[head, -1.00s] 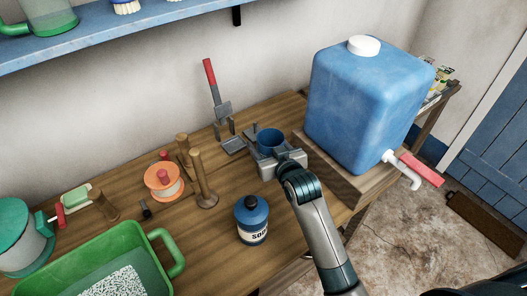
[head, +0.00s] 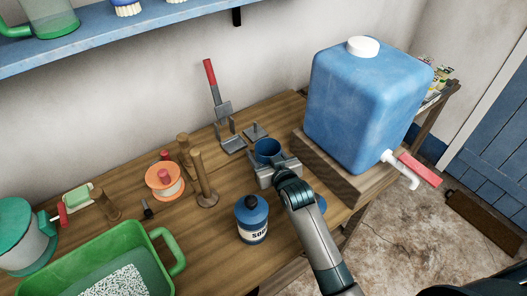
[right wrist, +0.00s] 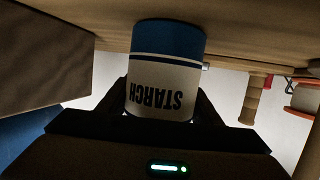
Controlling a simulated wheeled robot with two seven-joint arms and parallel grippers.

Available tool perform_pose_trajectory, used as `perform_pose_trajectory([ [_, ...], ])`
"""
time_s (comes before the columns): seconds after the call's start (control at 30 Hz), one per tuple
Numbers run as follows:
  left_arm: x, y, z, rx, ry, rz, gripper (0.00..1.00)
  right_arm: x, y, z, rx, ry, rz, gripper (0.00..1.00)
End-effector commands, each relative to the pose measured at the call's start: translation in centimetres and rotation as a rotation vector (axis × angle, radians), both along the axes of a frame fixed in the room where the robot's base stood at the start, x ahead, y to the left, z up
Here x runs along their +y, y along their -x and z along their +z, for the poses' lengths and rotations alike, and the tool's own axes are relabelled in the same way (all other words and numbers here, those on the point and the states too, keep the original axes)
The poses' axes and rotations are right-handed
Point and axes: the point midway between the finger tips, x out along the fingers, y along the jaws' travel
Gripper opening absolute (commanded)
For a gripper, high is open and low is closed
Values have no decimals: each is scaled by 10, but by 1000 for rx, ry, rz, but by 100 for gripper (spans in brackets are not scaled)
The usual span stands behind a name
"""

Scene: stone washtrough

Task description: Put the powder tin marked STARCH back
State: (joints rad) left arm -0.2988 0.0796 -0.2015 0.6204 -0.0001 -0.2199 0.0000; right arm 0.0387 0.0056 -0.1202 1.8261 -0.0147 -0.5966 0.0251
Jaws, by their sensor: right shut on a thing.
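The STARCH tin (right wrist: 165,75), white with a blue band, is between my right gripper's fingers in the right wrist view, its lettering upside down there. In the head view its blue, seemingly open top (head: 267,150) shows just beyond my right gripper (head: 275,170), which is shut on it. The tin is at or just above the bench top; I cannot tell if it touches. A blue tin marked SODA (head: 252,220) stands in front, left of my right arm. My left gripper is not in view.
Grey metal brackets (head: 231,138) and a small grey plate (head: 256,132) are behind the tin. Wooden pegs (head: 203,180) stand left. A large blue water container (head: 365,105) is close on the right. A blue thing (head: 321,204) is partly hidden by my arm.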

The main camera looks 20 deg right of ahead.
Motion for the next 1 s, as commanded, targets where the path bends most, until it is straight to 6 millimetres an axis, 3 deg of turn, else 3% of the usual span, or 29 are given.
perform_pose_trajectory([
  [0.3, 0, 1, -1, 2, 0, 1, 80, 0, 0, -2, -1, 0, 0, 33],
  [0.33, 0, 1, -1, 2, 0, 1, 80, 0, 0, -2, -1, 0, 0, 63],
  [0.4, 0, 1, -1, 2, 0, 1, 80, 0, 0, -2, -1, 0, 0, 77],
  [0.8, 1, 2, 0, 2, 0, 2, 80, 0, 0, 1, -1, 0, 0, 77],
  [1.0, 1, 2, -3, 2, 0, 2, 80, -2, 14, 4, -1, 0, 0, 77],
])
